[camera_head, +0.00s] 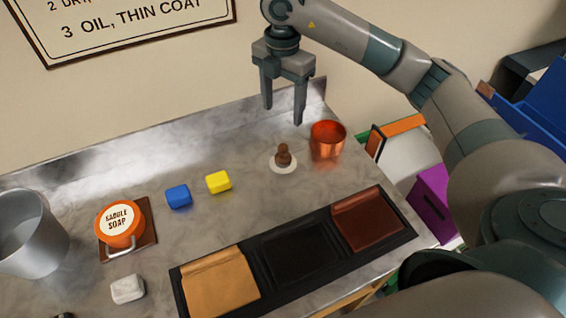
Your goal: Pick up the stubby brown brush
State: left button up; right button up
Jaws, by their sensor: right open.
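The stubby brown brush (283,154) stands upright on a small white round disc (284,166) towards the back right of the metal bench. My right gripper (283,115) is above and behind the brush in the picture, pointing down with its two fingers apart and nothing between them. It is clear of the brush. My left gripper does not show.
A copper cup (327,141) stands close to the right of the brush. A yellow block (219,182) and a blue block (179,196) lie to the left. A saddle soap tin (120,224), a metal bucket (30,235) and a white block (128,289) are farther left. A black tray (296,290) with leather pieces lies in front.

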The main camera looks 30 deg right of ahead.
aim_at(283, 148)
dwell(0.3)
notch_tip(283, 148, down, 11)
jog(key=p, duration=0.3)
jog(key=shift+f+p, duration=0.2)
jog(key=shift+p, duration=0.1)
jog(key=shift+f, duration=0.4)
